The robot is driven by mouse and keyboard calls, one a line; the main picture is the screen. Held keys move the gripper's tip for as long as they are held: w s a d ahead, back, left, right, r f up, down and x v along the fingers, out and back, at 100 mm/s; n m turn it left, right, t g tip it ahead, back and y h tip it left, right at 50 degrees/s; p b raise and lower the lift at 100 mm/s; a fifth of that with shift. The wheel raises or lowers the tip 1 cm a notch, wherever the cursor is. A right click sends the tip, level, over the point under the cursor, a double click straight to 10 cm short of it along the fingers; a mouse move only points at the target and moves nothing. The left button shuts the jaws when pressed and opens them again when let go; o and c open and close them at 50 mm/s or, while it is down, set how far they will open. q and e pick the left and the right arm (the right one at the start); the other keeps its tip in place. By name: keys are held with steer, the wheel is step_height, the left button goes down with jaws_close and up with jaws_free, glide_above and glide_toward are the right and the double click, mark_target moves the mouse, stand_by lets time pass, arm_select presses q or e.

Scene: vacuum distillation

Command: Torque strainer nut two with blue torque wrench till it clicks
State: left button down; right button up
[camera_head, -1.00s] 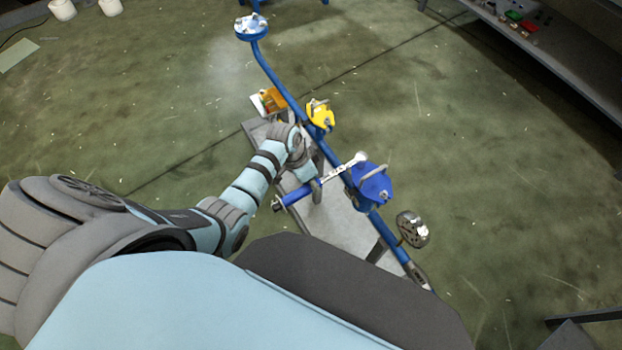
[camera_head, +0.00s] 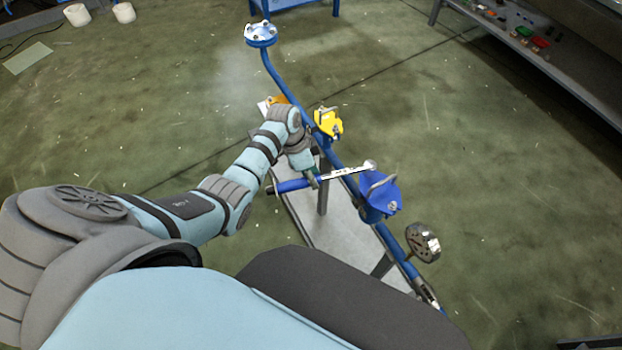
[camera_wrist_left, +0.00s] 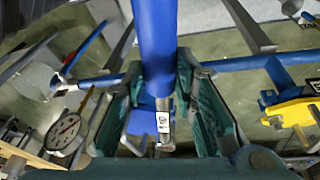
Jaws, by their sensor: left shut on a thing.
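The blue torque wrench (camera_head: 292,186) lies level, with its blue handle to the left and its silver shaft reaching right. Its head (camera_head: 370,165) is at the top of the blue strainer (camera_head: 380,195) on the blue pipe; whether it sits on a nut cannot be told. My left gripper (camera_head: 314,179) is shut on the wrench near where handle meets shaft. In the left wrist view the wrench handle (camera_wrist_left: 155,45) runs between the green finger pads. My right gripper is not in view.
A yellow strainer or valve (camera_head: 328,122) stands farther up the pipe. A round gauge (camera_head: 423,242) is at the near end. A flange (camera_head: 260,34) tops the far end. A workbench (camera_head: 560,60) is at the upper right. Floor right of the pipe is clear.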

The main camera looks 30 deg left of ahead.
arm_select(q)
steer(key=shift+w+a+f+m+b, duration=0.2)
steer(key=shift+w+a+m+b, duration=0.25)
steer(key=shift+b, duration=0.2)
steer(key=shift+w+a+r, duration=0.1)
steer(key=shift+w+r, duration=0.1)
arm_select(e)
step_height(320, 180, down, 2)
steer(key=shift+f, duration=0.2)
